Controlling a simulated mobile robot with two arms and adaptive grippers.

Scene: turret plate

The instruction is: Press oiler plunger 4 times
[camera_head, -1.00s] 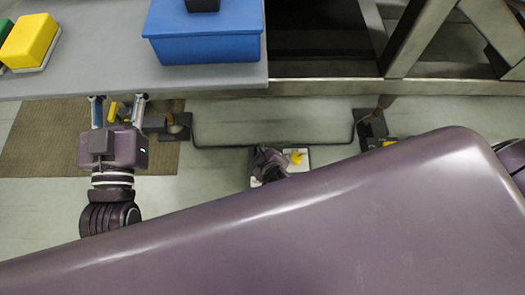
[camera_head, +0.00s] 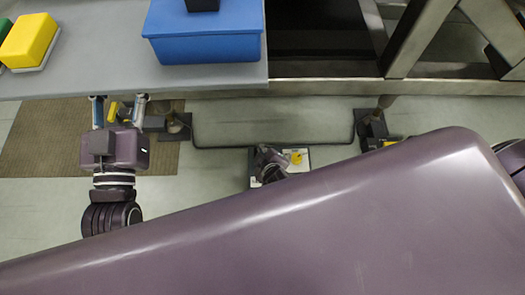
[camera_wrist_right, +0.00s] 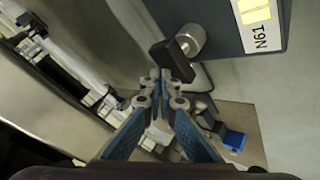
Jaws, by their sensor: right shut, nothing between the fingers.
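A grey box with an N61 label (camera_wrist_right: 262,35) stands beside the knob. A small blue part (camera_wrist_right: 233,140) is at lower right. The grey table (camera_head: 110,70) carries a blue bin (camera_head: 205,48) and a yellow block (camera_head: 28,40). A bar (camera_head: 270,146) runs near the floor.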

